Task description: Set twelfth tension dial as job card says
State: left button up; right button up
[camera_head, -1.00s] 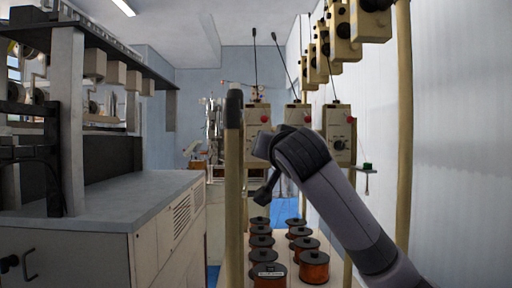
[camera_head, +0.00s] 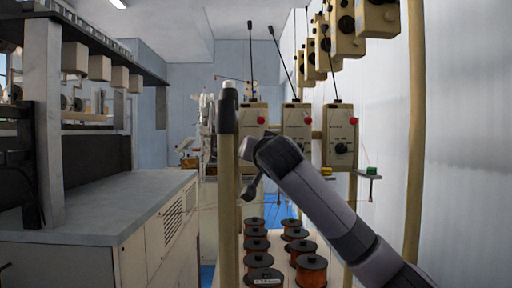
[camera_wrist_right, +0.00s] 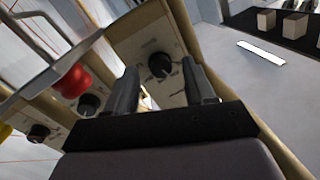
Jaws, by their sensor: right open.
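Cream tension units with black dials stand in a row in the head view: a left one (camera_head: 254,117), a middle one (camera_head: 297,121) and a right one (camera_head: 340,136). I cannot tell which is the twelfth. The right one's black dial (camera_head: 341,148) faces me. My right gripper (camera_head: 251,188) is partly hidden behind its own wrist. In the right wrist view my right gripper (camera_wrist_right: 163,88) is open and empty. A black dial (camera_wrist_right: 160,65) on a cream unit shows beyond and between its fingers; contact is not visible. No readable job card shows. My left gripper is out of view.
Copper wire spools (camera_head: 311,270) stand in two rows below the units. A wooden post (camera_head: 228,190) rises close in front. More units (camera_head: 345,28) hang at upper right beside the white wall. A grey-topped cabinet (camera_head: 110,215) fills the left. A red knob (camera_wrist_right: 72,82) is near the gripper.

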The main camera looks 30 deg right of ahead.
jog(key=shift+w+d, duration=0.1)
jog(key=shift+w, duration=0.2)
grip_shut()
jog(key=shift+f, duration=0.1)
jog(key=shift+f+m+t+h+b, duration=0.1)
jog(key=shift+m+t+h+b, duration=0.1)
jog(key=shift+m+b, duration=1.45)
jog(key=shift+f+m+t+h+b, duration=0.15)
jog(key=shift+m+b, duration=0.8)
jog(key=shift+m, duration=1.4)
jog(key=shift+r+h, duration=0.1)
jog(key=shift+h, duration=0.15)
